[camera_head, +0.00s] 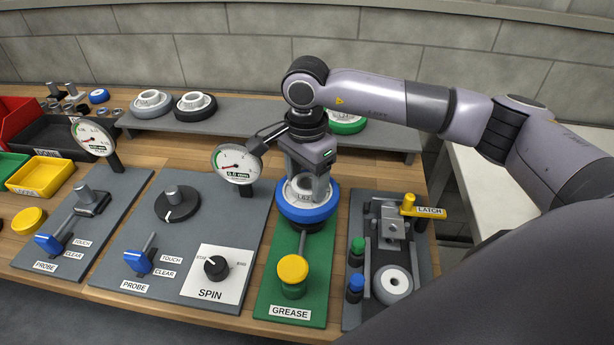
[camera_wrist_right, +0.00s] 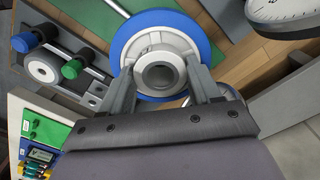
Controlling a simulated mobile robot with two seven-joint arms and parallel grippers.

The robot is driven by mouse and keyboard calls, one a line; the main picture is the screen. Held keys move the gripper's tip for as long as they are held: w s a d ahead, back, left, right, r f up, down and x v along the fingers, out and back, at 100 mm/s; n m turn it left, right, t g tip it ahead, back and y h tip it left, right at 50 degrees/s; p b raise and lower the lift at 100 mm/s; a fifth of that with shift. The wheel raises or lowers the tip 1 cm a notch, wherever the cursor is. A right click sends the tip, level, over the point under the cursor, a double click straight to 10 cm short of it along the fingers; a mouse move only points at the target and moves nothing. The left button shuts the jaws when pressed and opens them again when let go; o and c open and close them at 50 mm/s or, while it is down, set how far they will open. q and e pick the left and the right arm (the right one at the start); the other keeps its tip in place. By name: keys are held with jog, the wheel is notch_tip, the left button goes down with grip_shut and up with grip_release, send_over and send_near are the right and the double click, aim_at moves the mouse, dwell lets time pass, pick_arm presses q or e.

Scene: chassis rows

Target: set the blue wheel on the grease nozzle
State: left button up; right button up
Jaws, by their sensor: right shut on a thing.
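The blue wheel (camera_head: 306,215) has a blue rim and a pale grey hub marked L62. It is over the far end of the green grease board (camera_head: 268,285). My right gripper (camera_head: 308,188) comes down from above and is shut on the wheel's hub. In the right wrist view the two fingers of the gripper (camera_wrist_right: 160,68) press the hub of the blue wheel (camera_wrist_right: 207,38) from both sides. The grease nozzle is hidden under the wheel, so I cannot tell whether the wheel touches it. My left gripper is not in view.
A yellow knob (camera_head: 292,271) stands at the near end of the grease board. A dial gauge (camera_head: 237,164) stands close left of the wheel. The latch fixture (camera_head: 391,229) is to the right. A grey shelf (camera_head: 255,116) behind holds other wheels.

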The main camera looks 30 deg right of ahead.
jog(key=shift+f+b, duration=1)
jog(key=shift+b, duration=0.2)
dwell(1.2)
jog(key=shift+f+b, duration=0.75)
jog(key=shift+f, duration=0.2)
jog(key=o, duration=1.4)
jog(key=shift+o, duration=0.2)
notch_tip(320, 180, up, 7)
jog(key=shift+r+b, duration=0.15)
jog(key=shift+b, duration=0.15)
jog(key=shift+s, duration=0.1)
